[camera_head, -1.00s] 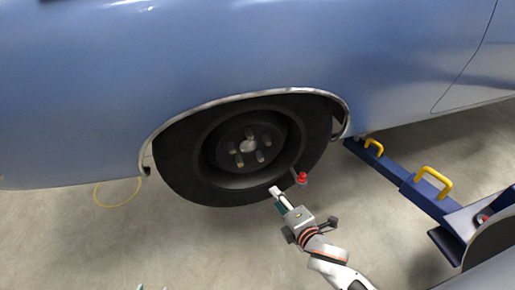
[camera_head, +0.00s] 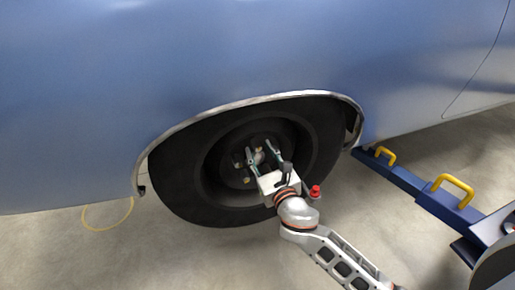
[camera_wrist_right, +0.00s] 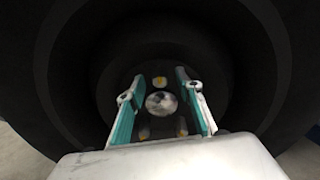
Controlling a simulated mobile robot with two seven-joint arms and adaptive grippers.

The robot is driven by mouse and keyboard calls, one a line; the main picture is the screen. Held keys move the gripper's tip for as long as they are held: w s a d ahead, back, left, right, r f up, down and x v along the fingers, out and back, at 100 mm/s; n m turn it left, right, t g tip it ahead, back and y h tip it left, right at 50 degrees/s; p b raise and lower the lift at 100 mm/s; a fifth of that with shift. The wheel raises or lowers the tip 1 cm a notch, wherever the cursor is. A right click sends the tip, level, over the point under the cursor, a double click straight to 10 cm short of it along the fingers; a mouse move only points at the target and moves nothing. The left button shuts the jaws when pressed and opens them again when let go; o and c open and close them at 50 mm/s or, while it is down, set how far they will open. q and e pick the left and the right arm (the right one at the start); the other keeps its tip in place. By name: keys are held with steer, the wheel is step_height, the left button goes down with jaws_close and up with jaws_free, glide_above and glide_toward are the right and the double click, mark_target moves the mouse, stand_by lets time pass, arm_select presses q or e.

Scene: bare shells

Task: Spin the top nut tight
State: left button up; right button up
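The dark wheel (camera_head: 181,190) sits in the arch of the blue car, with a bright round hub centre (camera_head: 258,156) and several studs or nuts around it. In the right wrist view a gold nut (camera_wrist_right: 160,81) shows above the hub centre (camera_wrist_right: 161,103), and two more gold ends show below it. My right gripper (camera_head: 261,148) is in front of the wheel hub; its fingers are apart and reach toward the hub. In the wrist view the fingers (camera_wrist_right: 158,82) frame the hub centre and top nut with gaps on both sides. My left gripper is out of view.
A blue lift arm (camera_head: 405,178) with yellow handles (camera_head: 455,187) lies on the floor at right. A red knob (camera_head: 315,191) shows beside my right wrist. A yellow hose (camera_head: 108,226) lies at left. The car body (camera_head: 250,50) overhangs the wheel.

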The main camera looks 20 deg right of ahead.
steer(key=shift+w, duration=1.15)
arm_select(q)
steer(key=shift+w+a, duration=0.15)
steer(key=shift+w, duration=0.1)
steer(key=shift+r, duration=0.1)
arm_select(e)
jaws_close()
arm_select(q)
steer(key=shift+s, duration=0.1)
